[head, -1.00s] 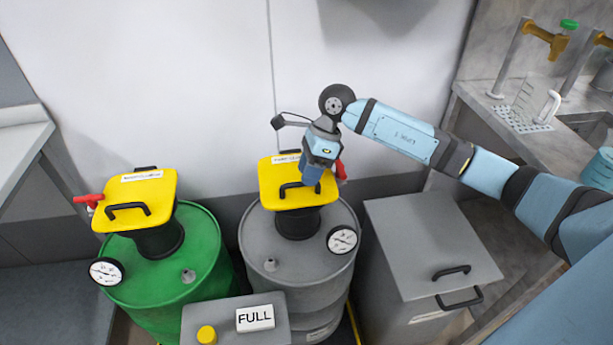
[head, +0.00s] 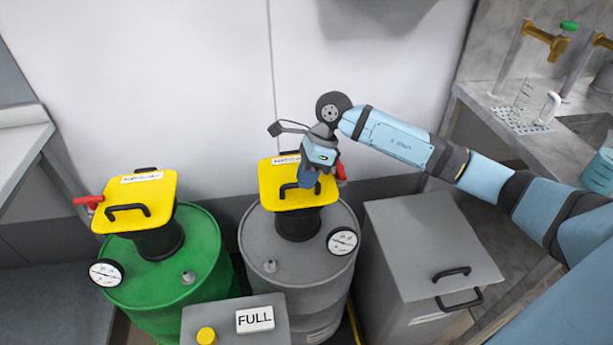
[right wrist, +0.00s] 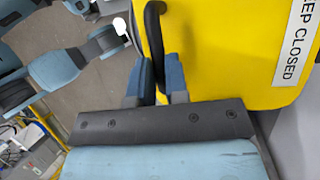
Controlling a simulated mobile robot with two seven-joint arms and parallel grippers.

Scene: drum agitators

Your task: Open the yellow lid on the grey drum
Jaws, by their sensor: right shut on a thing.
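The grey drum (head: 258,243) stands at the middle, with a yellow lid (head: 272,187) on its black neck. The lid looks flat and closed, and it has a black handle on its front edge. My right gripper (head: 304,187) is over the front of this lid and covers part of it. In the right wrist view the blue fingers (right wrist: 158,85) are shut on the black handle (right wrist: 151,32), beside the yellow lid (right wrist: 215,50) with its "KEEP CLOSED" label. My left gripper is not in view.
A green drum (head: 207,245) with a similar yellow lid (head: 150,190) and red lever stands on the left. A grey box labelled FULL (head: 278,302) is in front. A grey bin (head: 415,235) stands on the right. A white wall (head: 160,80) is behind.

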